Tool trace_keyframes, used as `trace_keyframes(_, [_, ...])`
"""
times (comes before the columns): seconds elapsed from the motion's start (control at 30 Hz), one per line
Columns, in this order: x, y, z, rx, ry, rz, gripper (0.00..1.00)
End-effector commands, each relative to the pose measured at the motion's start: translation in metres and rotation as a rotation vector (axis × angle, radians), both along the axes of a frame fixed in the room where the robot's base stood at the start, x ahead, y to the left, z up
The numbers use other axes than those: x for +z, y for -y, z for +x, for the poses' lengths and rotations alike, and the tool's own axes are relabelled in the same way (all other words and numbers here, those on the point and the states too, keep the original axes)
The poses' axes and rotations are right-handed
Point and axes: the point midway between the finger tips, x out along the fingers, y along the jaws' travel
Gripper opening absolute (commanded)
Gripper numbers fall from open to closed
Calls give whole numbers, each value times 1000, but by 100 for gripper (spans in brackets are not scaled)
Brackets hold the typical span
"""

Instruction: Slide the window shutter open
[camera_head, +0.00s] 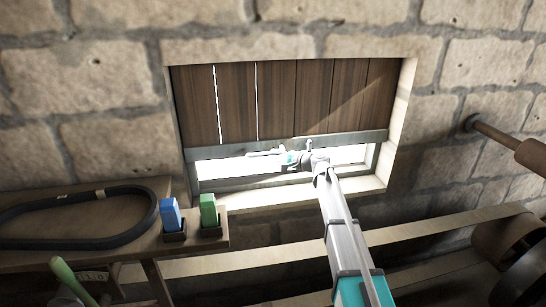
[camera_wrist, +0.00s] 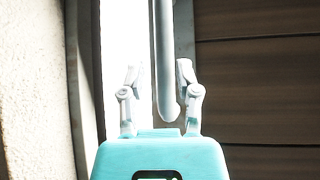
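The window shutter (camera_head: 277,100) is made of dark brown vertical planks with a grey metal rail (camera_head: 225,147) along its lower edge. It covers the upper part of the window opening; a bright gap shows below it. The shutter's planks also show at the right of the wrist view (camera_wrist: 260,85). A rounded grey handle bar (camera_wrist: 163,60) stands between the two fingers of my gripper (camera_wrist: 159,74). The fingers are apart, with a gap on the left of the bar; the right finger is close to it. In the head view my gripper (camera_head: 290,158) is at the shutter's lower rail.
A stone wall (camera_head: 90,95) surrounds the window recess. A wooden shelf (camera_head: 100,259) at lower left carries a black belt (camera_head: 70,240), a blue block (camera_head: 171,214) and a green block (camera_head: 208,209). A brown-ended rod (camera_head: 505,138) and dark wheels (camera_head: 510,250) are at right.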

Motion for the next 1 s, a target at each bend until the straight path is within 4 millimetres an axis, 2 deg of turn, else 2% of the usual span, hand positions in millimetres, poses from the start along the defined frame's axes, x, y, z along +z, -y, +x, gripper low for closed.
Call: trace_keyframes(1.0, [8,44,-24,1,0,0,42])
